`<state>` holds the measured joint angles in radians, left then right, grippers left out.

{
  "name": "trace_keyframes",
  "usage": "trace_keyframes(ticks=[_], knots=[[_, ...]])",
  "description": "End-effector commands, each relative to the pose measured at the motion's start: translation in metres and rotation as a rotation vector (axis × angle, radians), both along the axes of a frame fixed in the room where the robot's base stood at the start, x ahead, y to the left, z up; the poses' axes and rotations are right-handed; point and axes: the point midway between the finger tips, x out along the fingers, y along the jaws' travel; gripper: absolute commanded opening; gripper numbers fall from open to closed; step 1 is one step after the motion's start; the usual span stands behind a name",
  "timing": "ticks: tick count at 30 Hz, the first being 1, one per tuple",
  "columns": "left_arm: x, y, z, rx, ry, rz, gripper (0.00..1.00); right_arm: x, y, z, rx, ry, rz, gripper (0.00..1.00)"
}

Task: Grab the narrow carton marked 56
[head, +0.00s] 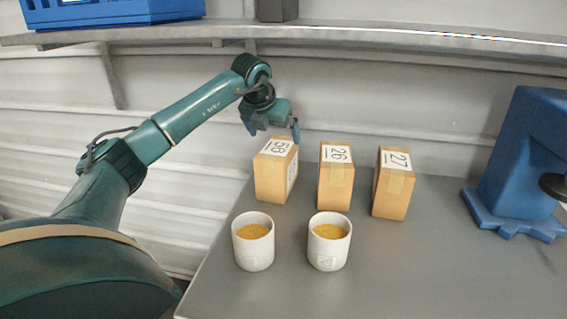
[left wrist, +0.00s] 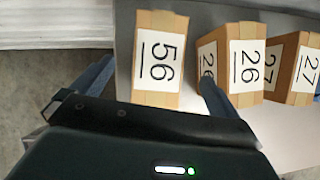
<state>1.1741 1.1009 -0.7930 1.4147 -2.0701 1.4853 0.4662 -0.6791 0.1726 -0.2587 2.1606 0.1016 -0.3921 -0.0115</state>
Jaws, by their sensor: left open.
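The narrow brown carton marked 56 (head: 272,180) stands upright at the left of a row of three cartons on the grey table. My left gripper (head: 273,131) is open just above it, fingers pointing down. In the left wrist view the carton marked 56 (left wrist: 158,98) lies between the open fingers of my left gripper (left wrist: 148,88), nearer the right finger. That finger overlaps the carton marked 26 (left wrist: 243,32) in the picture; I cannot tell whether they touch. The body of the gripper hides the near end of the carton marked 56.
The cartons marked 26 (head: 335,188) and 27 (head: 392,192) stand to the right. Two white cups (head: 254,254) (head: 328,252) with yellow-brown contents stand in front. A blue machine (head: 520,160) is at the right. A shelf (head: 350,40) runs along the wall behind.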

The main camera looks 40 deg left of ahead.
Motion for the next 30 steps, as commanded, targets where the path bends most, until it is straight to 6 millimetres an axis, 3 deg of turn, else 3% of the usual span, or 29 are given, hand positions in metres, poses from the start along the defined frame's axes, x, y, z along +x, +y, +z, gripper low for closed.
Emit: trace_keyframes(ticks=[16,30], knots=[[0.028,0.01,-0.061,-0.002,0.002,0.0,1.0,-0.001,-0.001,0.004,-0.015,0.001,0.004,0.36],[0.03,0.011,-0.065,0.0,0.001,-0.001,1.0,0.0,-0.001,0.004,-0.015,0.001,0.004,0.36]])
